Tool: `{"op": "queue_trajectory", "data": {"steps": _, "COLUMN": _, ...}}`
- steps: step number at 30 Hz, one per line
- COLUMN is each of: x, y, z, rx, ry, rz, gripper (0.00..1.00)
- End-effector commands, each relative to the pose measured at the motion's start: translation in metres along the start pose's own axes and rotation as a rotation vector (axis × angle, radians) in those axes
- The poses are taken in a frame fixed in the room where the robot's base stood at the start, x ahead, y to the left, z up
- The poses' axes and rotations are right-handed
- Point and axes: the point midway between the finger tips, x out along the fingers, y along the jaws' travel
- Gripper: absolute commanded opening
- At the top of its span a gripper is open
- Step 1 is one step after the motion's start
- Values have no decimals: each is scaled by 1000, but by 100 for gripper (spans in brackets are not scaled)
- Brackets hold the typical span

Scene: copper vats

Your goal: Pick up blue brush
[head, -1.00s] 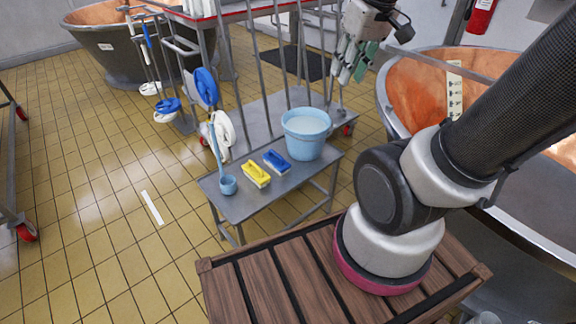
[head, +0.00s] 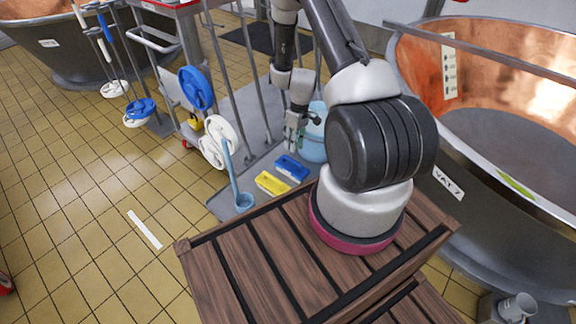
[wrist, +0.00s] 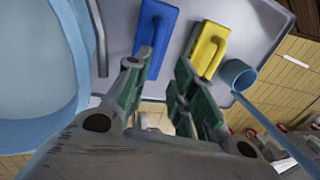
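The blue brush (head: 291,167) lies on the grey metal table, just right of the yellow brush (head: 271,183) in the head view. In the wrist view the blue brush (wrist: 155,38) lies ahead of my fingers, with its near end close to the left finger. The yellow brush (wrist: 209,50) lies ahead of the right finger. My gripper (wrist: 160,80) is open and empty, with green pads on its fingers. In the head view my gripper (head: 292,135) hangs above the table, beside the bucket and behind the blue brush.
A light blue bucket (head: 313,147) stands close to my gripper, partly hidden by my arm; it fills the left of the wrist view (wrist: 35,70). A blue ladle (head: 243,200) stands left of the yellow brush. Metal rods (head: 247,85) rise behind. A copper vat (head: 500,60) stands right.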

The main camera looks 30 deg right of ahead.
Motion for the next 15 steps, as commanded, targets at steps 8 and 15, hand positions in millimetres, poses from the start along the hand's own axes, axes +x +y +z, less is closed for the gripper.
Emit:
{"op": "queue_trajectory", "data": {"steps": 8, "x": 38, "y": 5, "z": 4, "rx": -6, "ry": 1, "rz": -3, "gripper": 25}}
{"op": "queue_trajectory", "data": {"steps": 15, "x": 73, "y": 2, "z": 6, "rx": -6, "ry": -1, "rz": -3, "gripper": 25}}
